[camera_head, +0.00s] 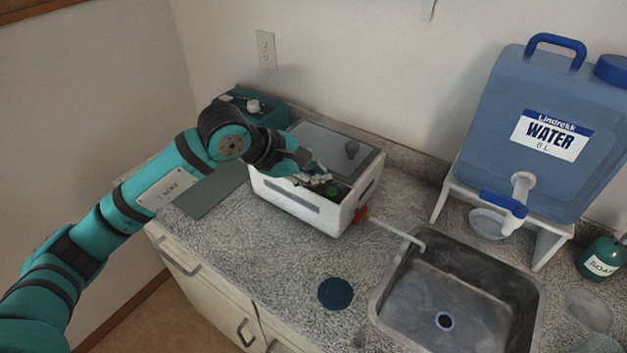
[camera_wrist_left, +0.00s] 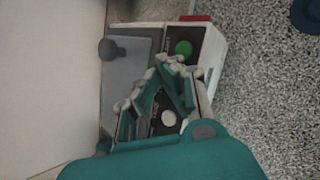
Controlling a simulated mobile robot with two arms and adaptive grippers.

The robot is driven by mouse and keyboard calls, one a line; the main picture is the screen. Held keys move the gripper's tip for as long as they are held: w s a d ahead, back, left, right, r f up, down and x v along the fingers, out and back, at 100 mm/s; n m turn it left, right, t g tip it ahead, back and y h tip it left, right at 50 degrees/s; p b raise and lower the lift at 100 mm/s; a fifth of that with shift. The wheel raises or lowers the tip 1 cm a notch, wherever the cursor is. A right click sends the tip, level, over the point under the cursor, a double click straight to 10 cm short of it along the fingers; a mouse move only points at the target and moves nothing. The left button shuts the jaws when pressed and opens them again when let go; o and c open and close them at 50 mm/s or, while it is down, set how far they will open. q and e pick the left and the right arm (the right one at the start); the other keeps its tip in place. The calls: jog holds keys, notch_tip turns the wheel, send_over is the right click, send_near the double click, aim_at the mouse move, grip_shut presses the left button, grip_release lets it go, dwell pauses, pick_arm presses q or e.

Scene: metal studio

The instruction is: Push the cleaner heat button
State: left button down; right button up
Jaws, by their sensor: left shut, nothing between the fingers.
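The cleaner is a white box (camera_head: 295,207) with a grey lid (camera_head: 325,140) and a dark control strip along its front top edge. In the left wrist view the strip carries a green button (camera_wrist_left: 184,48) and a pale round button (camera_wrist_left: 168,118); their labels are too small to read. The green button also shows in the head view (camera_head: 331,190). My left gripper (camera_head: 322,177) is shut and empty above the strip. In the left wrist view its fingertips (camera_wrist_left: 170,64) lie just short of the green button, and the pale button shows between the fingers. Contact cannot be told.
A black lid knob (camera_head: 352,149) stands behind the strip. A red valve (camera_head: 361,214) and spout lead toward the sink (camera_head: 455,290). A teal device (camera_head: 250,105) sits behind left. A water tank (camera_head: 545,130) stands right. A dark blue disc (camera_head: 335,293) lies on the front counter.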

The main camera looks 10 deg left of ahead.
pick_arm(q)
jog(key=shift+f+b, duration=0.2)
jog(key=shift+b, duration=0.1)
jog(key=shift+r, duration=0.65)
jog(key=shift+r, duration=0.1)
notch_tip(320, 180, up, 6)
jog(key=shift+f+p, duration=0.1)
jog(key=shift+p, duration=1.15)
jog(key=shift+a, duration=0.1)
